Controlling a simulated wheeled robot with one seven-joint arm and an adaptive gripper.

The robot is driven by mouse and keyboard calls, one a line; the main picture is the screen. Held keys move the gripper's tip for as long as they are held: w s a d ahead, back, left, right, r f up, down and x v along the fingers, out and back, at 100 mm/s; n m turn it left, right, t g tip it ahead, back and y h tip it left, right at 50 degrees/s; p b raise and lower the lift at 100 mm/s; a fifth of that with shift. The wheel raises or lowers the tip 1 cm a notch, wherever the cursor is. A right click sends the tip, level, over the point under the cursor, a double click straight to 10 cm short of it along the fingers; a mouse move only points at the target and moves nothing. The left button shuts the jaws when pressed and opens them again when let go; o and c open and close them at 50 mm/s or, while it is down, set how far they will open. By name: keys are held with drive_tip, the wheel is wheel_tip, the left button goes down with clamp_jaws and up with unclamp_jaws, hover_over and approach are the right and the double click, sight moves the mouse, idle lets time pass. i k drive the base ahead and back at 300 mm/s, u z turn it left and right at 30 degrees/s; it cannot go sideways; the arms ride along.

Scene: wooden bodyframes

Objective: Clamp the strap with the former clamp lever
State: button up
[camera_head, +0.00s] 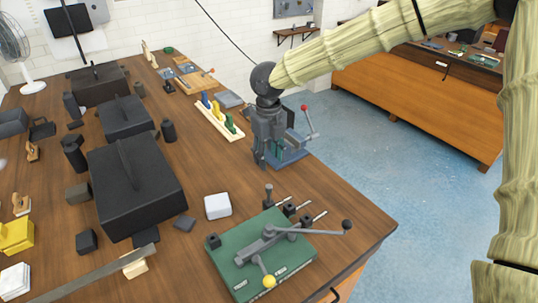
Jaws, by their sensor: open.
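A green fixture plate (237,278) lies near the table's front right corner. It carries a grey lever with a black knob (347,226), pointing right, and a short lever with a yellow knob (269,282), pointing toward the front. The plate shows small lettering, and I cannot tell which lever is the former clamp lever. I cannot make out a strap for certain. My gripper (270,158) is open and points down behind the plate, apart from both levers. It overlaps a blue-based device (293,157) with a red-knobbed lever (305,108); I cannot tell whether they touch.
Thin rods with black blocks (290,210) stand at the plate's back edge. A white block (218,206) and a large black box (135,190) are to the left. A long flat bar (90,278) lies at the front left. The table's right edge is close to the plate.

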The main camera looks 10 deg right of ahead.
sight(269, 280)
drive_tip(key=k, duration=1)
